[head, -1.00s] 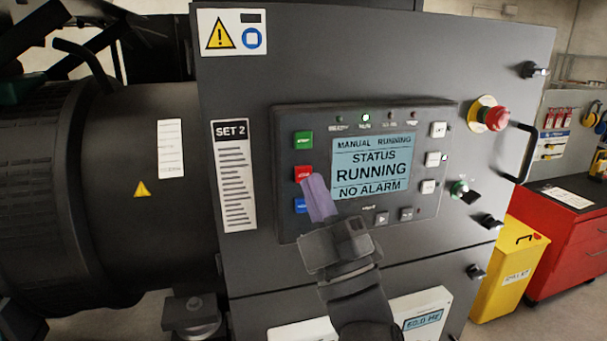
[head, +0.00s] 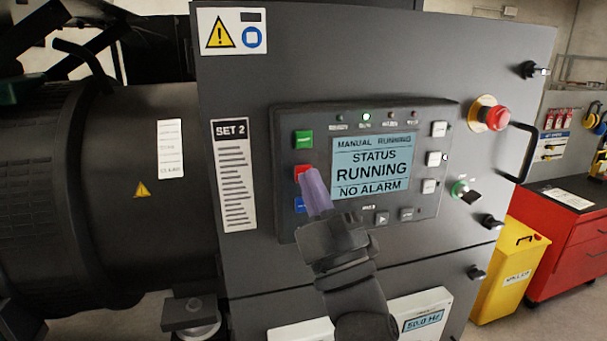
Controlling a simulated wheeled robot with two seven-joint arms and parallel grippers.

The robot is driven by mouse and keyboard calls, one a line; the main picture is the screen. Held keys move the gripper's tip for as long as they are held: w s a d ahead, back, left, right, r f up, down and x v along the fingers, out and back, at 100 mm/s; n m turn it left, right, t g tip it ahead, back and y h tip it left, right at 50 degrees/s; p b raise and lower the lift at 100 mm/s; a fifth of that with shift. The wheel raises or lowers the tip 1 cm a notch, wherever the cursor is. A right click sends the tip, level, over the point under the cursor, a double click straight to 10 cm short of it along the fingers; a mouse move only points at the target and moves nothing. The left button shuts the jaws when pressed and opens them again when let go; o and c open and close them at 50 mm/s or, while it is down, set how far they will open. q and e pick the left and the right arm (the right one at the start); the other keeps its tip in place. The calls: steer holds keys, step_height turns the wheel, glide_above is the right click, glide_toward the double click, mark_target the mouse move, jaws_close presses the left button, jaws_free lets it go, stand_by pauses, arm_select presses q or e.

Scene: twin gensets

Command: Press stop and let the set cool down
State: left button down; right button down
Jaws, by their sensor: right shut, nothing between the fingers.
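The control panel (head: 291,222) sits on the grey cabinet door labelled SET 2. Its screen (head: 372,166) reads MANUAL RUNNING, STATUS RUNNING, NO ALARM, and a green light is lit above it. The red stop button (head: 300,172) is in the left button column, between the green button (head: 303,139) and the blue button (head: 300,205). My right gripper (head: 311,174) is shut and empty, its purple fingertips at the red button's lower right, covering part of it. I cannot tell whether they touch it. My left gripper is not in view.
A red emergency stop knob (head: 497,117) and a door handle (head: 519,153) stick out at the right of the door. A yellow bin (head: 507,280) and a red tool cabinet (head: 566,250) stand further right. The generator's dark round housing (head: 60,200) is at left.

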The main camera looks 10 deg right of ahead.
steer(key=shift+w, duration=0.25)
stand_by(0.3)
steer(key=shift+s, duration=0.9)
steer(key=shift+s, duration=0.1)
steer(key=s+p, duration=0.1)
steer(key=s, duration=0.4)
steer(key=shift+s+d, duration=0.15)
steer(key=shift+s, duration=0.25)
